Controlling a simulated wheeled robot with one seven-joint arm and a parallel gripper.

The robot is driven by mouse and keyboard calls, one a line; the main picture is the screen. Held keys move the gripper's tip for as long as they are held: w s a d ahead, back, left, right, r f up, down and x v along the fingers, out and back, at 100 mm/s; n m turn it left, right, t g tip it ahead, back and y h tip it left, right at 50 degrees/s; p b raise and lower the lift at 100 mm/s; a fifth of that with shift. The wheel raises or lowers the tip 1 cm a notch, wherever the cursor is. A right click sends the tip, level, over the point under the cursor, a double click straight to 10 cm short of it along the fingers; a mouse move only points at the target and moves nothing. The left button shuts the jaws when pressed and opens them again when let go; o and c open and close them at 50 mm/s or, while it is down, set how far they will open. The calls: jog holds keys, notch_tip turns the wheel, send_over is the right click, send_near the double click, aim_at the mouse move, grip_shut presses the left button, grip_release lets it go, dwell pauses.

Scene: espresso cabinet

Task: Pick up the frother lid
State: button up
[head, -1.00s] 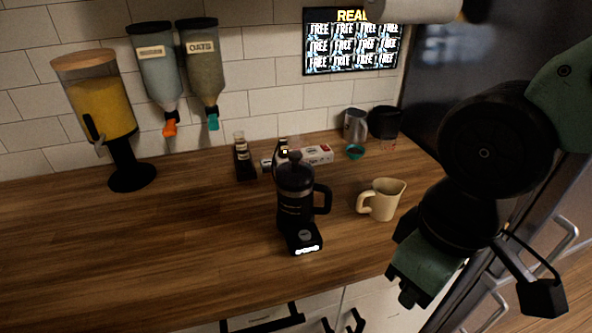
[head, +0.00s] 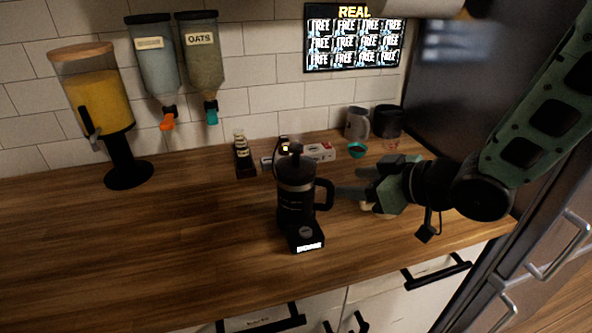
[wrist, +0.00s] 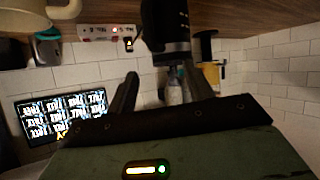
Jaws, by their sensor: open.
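The black frother (head: 295,207) stands upright on the counter on a small black base with a lit display. Its dark lid (head: 296,172), with a knob on top, sits on it. My gripper (head: 350,182) is open and empty, right of the frother near its handle, with its fingers pointing left. In the head view I cannot tell whether a finger touches the handle. The wrist view is upside down; there the frother (wrist: 165,25) appears ahead of my open gripper (wrist: 160,78), and its lid end is partly hidden and dark.
A cream pitcher (head: 378,211) is mostly hidden behind my gripper. A grey mug (head: 356,124), a black cup (head: 388,122) and a teal-rimmed bowl (head: 357,151) stand at the back right. A black bottle rack (head: 243,158) stands behind the frother. The left counter is clear before the cereal dispenser (head: 122,150).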

jog(key=y, duration=0.1)
jog(key=n+t+y+p, duration=0.1)
jog(key=y+p, duration=0.1)
jog(key=y, duration=0.3)
send_near(290, 145)
jog(key=x, duration=0.5)
jog(key=shift+w+f, duration=0.3)
jog(key=shift+w, duration=0.1)
jog(key=p+x, duration=0.2)
jog(key=x, duration=0.2)
jog(key=shift+w+a+r+p, duration=0.15)
jog(key=shift+w+a+p, duration=0.05)
jog(key=shift+a+p, duration=0.15)
jog(key=shift+w+a, duration=0.15)
jog(key=shift+a, duration=0.05)
grip_shut()
